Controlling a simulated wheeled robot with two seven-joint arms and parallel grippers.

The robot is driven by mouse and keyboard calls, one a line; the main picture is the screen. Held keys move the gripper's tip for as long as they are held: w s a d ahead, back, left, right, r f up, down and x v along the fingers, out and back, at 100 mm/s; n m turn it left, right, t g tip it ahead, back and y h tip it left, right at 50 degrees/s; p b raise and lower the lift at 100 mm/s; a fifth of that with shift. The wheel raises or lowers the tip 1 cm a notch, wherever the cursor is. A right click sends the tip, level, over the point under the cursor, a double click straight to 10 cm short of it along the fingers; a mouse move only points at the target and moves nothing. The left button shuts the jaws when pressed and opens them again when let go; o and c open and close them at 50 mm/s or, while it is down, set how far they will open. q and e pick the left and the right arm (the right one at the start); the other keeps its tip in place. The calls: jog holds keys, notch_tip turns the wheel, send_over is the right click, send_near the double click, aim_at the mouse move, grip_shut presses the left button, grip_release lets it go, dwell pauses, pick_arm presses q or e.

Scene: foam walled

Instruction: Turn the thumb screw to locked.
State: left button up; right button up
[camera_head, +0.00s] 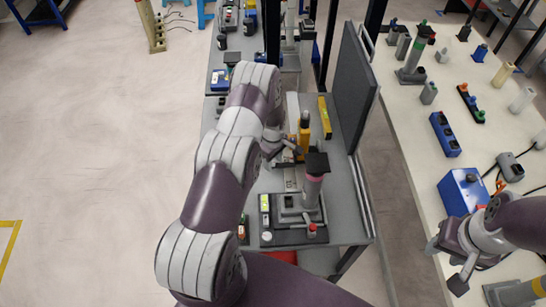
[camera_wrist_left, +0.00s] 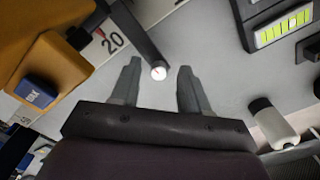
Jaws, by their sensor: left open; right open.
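My left gripper (camera_head: 284,152) reaches over the grey workbench beside an upright orange block (camera_head: 305,138). In the left wrist view its two fingers (camera_wrist_left: 157,85) are open and apart. A small white round face with a thin mark (camera_wrist_left: 158,73) shows between the fingertips, at the end of a dark bar (camera_wrist_left: 136,38). It may be the thumb screw; I cannot tell its locked side. My right gripper (camera_head: 446,264) is open and empty at the right-hand table.
A grey fixture with a dark-topped post (camera_head: 313,185) stands nearer on the bench. A dark upright panel (camera_head: 354,85) borders the bench's right side. A device with a green display (camera_wrist_left: 283,30) is at the wrist view's upper right. A blue box (camera_head: 462,190) sits near my right gripper.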

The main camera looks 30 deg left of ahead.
pick_arm(q)
jog(key=shift+a+f, duration=0.1)
jog(key=shift+w, duration=0.1)
grip_shut()
